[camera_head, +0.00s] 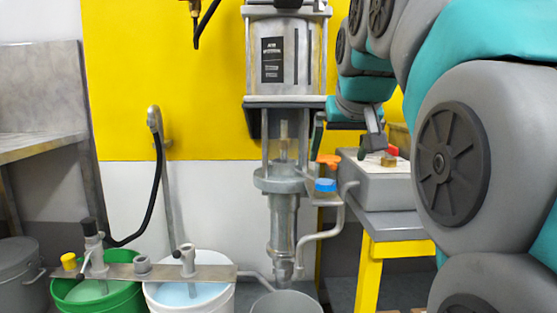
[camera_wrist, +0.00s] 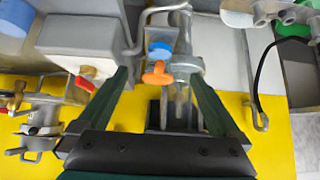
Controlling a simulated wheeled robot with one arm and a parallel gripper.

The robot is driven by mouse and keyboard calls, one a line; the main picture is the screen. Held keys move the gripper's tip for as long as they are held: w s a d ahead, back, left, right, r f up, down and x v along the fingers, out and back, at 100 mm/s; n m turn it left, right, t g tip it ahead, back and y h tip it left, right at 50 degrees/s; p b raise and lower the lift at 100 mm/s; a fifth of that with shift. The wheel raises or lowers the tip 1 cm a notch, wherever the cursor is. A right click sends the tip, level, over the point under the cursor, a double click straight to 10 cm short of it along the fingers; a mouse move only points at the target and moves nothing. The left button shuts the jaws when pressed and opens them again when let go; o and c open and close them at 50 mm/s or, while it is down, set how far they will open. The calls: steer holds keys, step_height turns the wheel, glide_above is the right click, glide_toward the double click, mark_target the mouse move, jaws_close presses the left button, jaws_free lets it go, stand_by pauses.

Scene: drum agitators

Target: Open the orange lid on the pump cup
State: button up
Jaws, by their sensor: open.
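The orange lid (camera_head: 328,160) is a small knob-like piece beside the round metal collar of the pump (camera_head: 280,178). In the wrist view the orange lid (camera_wrist: 158,74) shows between my fingers, just below a round blue lid (camera_wrist: 160,50). The blue lid (camera_head: 325,185) is below the orange one in the head view too. My gripper (camera_wrist: 158,77) is open, with one green finger on each side of the orange lid's line of sight. I see no contact; the depth gap is unclear. The cup under the orange lid is mostly hidden.
A grey box (camera_head: 375,182) with a red-handled valve stands on a yellow-legged table right of the pump. A bent metal pipe (camera_head: 330,225) runs beside the pump. A green bucket (camera_head: 120,297) and a white bucket (camera_head: 215,302) stand at lower left. A yellow wall is behind.

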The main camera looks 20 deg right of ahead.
mark_target(334, 165)
steer(key=shift+b+x, duration=0.55)
steer(key=shift+x, duration=1.75)
steer(key=c, duration=1.4)
steer(key=shift+o, duration=0.2)
